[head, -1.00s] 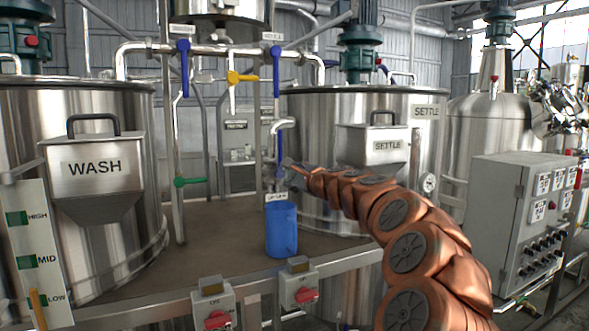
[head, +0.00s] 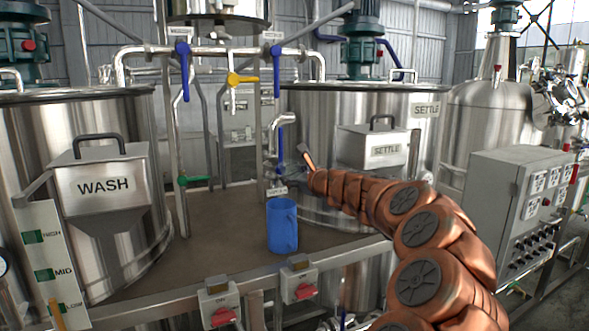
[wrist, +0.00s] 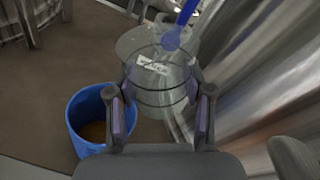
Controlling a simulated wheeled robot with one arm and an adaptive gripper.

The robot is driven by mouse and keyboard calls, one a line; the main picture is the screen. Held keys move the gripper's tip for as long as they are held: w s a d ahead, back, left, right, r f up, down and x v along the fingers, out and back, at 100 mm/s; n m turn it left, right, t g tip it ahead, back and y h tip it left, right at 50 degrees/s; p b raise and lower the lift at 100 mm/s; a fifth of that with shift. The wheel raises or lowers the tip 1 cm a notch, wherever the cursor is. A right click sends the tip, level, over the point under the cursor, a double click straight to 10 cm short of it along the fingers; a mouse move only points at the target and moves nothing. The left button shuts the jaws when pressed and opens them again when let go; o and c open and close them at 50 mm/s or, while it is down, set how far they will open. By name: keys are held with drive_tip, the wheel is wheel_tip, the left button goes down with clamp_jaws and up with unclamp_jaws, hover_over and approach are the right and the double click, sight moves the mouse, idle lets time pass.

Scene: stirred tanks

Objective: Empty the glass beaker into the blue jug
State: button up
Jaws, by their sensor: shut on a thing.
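The clear glass beaker (wrist: 165,82) with dark rings is between the fingers of my gripper (wrist: 160,95) in the wrist view, and the gripper is shut on it. A white label shows on or through the glass. I cannot make out the beaker's contents. The blue jug (head: 282,228) stands upright on the brown deck, below and left of my gripper in the head view. In the wrist view the jug (wrist: 75,122) is left of the beaker, with a brownish surface inside; my gripper hides part of its right side.
A pipe outlet (head: 283,120) and blue valve handle (head: 281,143) are above and behind the jug. The SETTLE tank (head: 345,105) is close on the right, the WASH tank (head: 40,130) on the left. Red-switched boxes (head: 300,284) line the front edge. The deck left of the jug is clear.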

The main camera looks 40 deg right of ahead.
drive_tip(key=shift+a+r+m+p, duration=0.1)
drive_tip(key=shift+r+m+p, duration=0.2)
drive_tip(key=shift+p, duration=0.3)
drive_tip(key=p, duration=0.2)
drive_tip(key=m+p, duration=0.1)
drive_tip(key=p, duration=0.1)
drive_tip(key=shift+w+a+r+m+y, duration=0.1)
drive_tip(key=shift+a+m+y, duration=0.2)
drive_tip(key=shift+a, duration=0.05)
drive_tip(key=shift+a+r+m+p, duration=0.1)
drive_tip(key=shift+m+p, duration=0.4)
drive_tip(key=shift+p, duration=0.5)
drive_tip(key=shift+m+p, duration=0.3)
drive_tip(key=shift+p, duration=0.35)
drive_tip(key=shift+a+y, duration=0.1)
drive_tip(key=shift+y, duration=0.2)
drive_tip(key=shift+w+a+m+p, duration=0.1)
drive_tip(key=shift+m+p, duration=0.2)
drive_tip(key=shift+p, duration=0.3)
